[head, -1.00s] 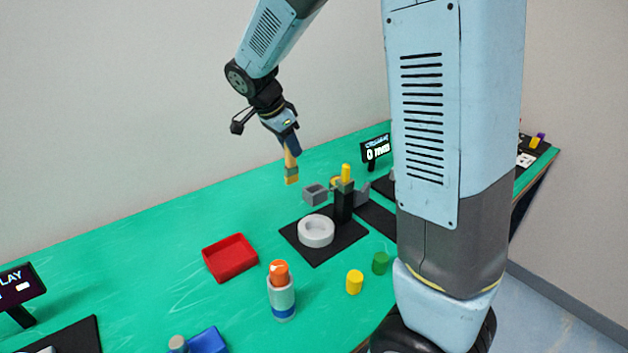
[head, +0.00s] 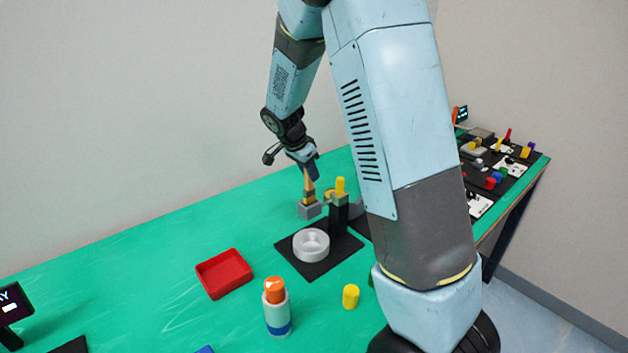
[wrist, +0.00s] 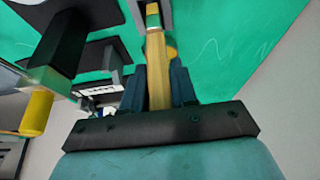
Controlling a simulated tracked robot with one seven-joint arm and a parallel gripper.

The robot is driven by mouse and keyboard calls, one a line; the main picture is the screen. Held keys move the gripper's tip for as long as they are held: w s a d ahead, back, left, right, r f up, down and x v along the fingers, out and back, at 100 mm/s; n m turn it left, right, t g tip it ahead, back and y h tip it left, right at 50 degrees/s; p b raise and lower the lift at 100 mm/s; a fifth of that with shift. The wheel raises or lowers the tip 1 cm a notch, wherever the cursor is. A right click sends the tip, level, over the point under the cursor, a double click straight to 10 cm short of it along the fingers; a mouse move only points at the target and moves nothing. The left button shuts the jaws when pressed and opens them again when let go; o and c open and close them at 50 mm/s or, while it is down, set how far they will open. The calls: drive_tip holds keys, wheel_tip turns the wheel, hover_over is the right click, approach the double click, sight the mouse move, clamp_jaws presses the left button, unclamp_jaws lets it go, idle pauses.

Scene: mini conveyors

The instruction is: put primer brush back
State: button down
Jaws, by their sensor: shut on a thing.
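The primer brush (head: 309,187) has a yellow-tan handle and points down from my gripper (head: 308,172). In the wrist view my gripper (wrist: 158,88) is shut on the brush handle (wrist: 157,70). A small grey block-like holder (head: 310,211) stands on the green table directly under the brush. The brush's lower end meets the holder's top in the head view; I cannot tell whether it is inside or just above. In the wrist view a grey edge (wrist: 166,12) shows around the brush's far end.
A black post (head: 338,215) with a yellow top and a white ring (head: 311,245) stand on a black mat just in front. A red tray (head: 224,273), an orange-topped bottle (head: 277,308) and a yellow cylinder (head: 350,296) are nearer. Open green table (head: 150,270) lies left.

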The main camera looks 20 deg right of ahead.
sight(309, 180)
drive_tip(key=shift+w+d+f, duration=0.1)
drive_tip(key=shift+f, duration=1.55)
drive_tip(key=shift+f, duration=0.1)
drive_tip(key=c, duration=0.9)
unclamp_jaws()
